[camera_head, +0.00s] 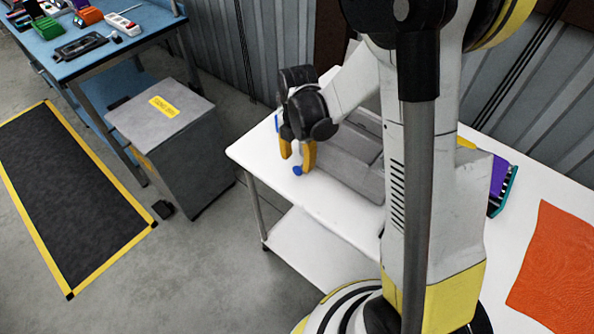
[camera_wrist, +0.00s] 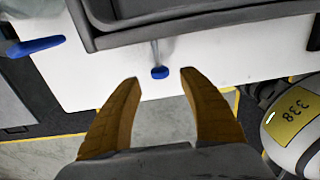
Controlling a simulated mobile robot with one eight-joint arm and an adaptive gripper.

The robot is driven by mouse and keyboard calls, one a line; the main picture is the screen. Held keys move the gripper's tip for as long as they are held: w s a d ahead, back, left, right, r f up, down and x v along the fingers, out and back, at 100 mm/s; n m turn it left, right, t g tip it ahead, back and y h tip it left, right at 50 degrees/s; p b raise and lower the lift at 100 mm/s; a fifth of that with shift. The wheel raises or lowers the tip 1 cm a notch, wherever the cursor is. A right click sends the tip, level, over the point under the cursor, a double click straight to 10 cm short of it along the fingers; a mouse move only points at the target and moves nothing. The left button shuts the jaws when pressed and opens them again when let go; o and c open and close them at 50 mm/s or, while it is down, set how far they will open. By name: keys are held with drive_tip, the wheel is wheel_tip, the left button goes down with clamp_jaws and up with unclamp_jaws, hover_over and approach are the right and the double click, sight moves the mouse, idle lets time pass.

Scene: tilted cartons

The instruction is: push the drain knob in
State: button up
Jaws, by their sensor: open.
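The drain knob (camera_wrist: 160,72) is a small blue disc on a short pale stem at the near side of a grey container. It also shows in the head view (camera_head: 297,170), just below my gripper's fingers. My gripper (camera_head: 298,153) has two orange-yellow fingers, spread apart with nothing between them. In the wrist view the knob appears in line with the gap between the fingertips, slightly beyond them. I cannot tell exactly how far apart they are. The grey container (camera_head: 345,165) lies on the white table (camera_head: 262,152), partly hidden by my arm.
A blue handle-like part (camera_wrist: 36,46) sticks out at the left in the wrist view. A purple-and-teal item (camera_head: 503,180) and an orange cloth (camera_head: 555,262) lie to the right on the table. A grey cabinet (camera_head: 190,135) stands left, with open floor between.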

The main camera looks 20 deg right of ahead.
sight(298, 167)
wheel_tip(298, 167, down, 5)
drive_tip(key=shift+r+b, duration=0.1)
drive_tip(key=shift+b, duration=0.5)
drive_tip(key=shift+c, duration=0.4)
clamp_jaws()
